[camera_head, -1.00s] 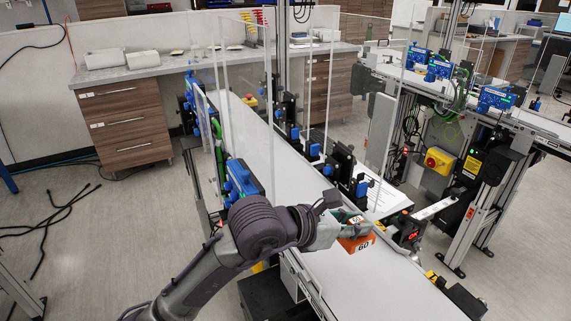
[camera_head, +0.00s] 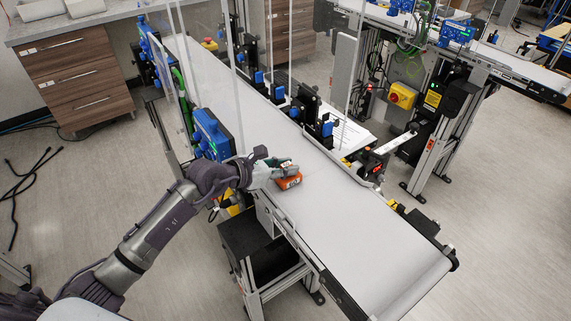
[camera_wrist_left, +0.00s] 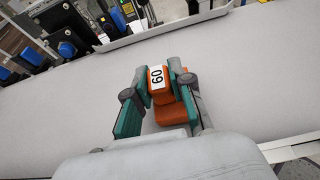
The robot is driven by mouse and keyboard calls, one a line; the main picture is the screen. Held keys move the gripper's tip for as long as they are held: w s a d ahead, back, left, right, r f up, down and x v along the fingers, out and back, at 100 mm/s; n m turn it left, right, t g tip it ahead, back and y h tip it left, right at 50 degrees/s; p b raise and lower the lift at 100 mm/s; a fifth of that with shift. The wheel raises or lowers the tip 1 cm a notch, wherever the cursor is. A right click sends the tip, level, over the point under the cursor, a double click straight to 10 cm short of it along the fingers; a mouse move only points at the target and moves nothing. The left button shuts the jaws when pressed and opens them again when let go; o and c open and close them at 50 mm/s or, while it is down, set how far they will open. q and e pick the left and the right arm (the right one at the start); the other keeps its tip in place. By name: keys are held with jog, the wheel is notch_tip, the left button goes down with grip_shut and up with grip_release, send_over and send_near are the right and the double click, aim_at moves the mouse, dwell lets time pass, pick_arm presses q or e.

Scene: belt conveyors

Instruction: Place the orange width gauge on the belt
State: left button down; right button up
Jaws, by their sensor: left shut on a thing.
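The orange width gauge (camera_head: 288,182) carries a white label reading 60. In the head view it is at the near left edge of the white belt (camera_head: 330,215), low over or touching the belt surface; I cannot tell which. My left gripper (camera_head: 281,171) is shut on it. In the left wrist view the gauge (camera_wrist_left: 160,88) sits between the two green-and-grey fingers of the left gripper (camera_wrist_left: 158,80), with the grey belt (camera_wrist_left: 245,80) behind it. My right gripper is not in view.
Clear panels and blue sensors (camera_head: 211,133) stand along the belt's left side. The near end of the belt is bare. A second conveyor (camera_head: 490,55) stands behind right.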

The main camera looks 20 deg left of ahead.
pick_arm(q)
jog(key=shift+f, duration=0.25)
jog(key=c, duration=1)
grip_release()
jog(key=shift+r, duration=0.25)
jog(key=shift+b+v, duration=1.7)
jog(key=shift+v, duration=4.3)
